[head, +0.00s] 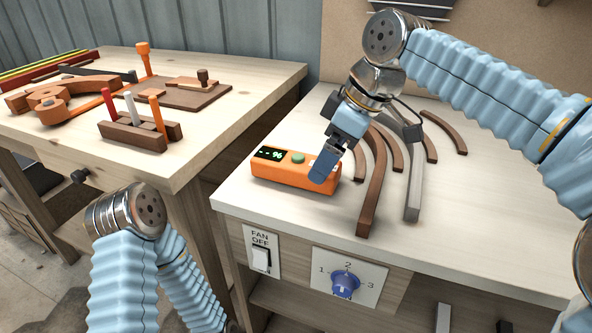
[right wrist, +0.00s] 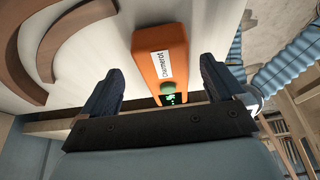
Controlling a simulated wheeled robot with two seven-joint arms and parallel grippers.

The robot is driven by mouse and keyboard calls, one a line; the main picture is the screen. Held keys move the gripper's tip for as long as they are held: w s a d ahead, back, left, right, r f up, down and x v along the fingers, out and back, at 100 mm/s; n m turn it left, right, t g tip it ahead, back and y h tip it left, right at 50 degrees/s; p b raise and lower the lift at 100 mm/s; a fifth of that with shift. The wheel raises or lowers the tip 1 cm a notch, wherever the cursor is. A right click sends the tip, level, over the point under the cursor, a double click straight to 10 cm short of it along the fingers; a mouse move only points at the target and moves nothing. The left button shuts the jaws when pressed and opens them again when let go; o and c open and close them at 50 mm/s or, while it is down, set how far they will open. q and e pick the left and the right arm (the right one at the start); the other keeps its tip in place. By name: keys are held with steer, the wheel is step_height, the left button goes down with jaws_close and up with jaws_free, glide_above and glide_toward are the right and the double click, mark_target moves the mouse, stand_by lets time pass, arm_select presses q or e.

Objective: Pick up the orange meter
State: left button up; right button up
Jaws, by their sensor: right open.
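The orange meter (head: 285,170) lies on the right workbench near its left front corner, with a dark display and a green button on top. In the right wrist view the meter (right wrist: 161,58) shows a white label and lies between the two dark fingers. My right gripper (head: 322,168) is over the meter's right end in the head view; the wrist view shows it (right wrist: 158,80) open, with space between each finger and the meter. Whether a finger touches the meter I cannot tell. My left arm is at the lower left; its gripper is not visible.
Curved brown strips (head: 373,180) and a grey bar (head: 413,180) lie right of the meter. The front panel has a fan switch (head: 261,258) and a blue knob (head: 345,284). The left bench (head: 215,95) holds a tool rack (head: 135,130) and clamps. The right bench's front right is clear.

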mark_target(296, 170)
steer(key=x, duration=0.4)
steer(key=shift+s+a+f, duration=0.15)
steer(key=shift+f, duration=0.05)
steer(key=shift+r, duration=0.1)
steer(key=c, duration=1)
steer(key=shift+c, duration=0.2)
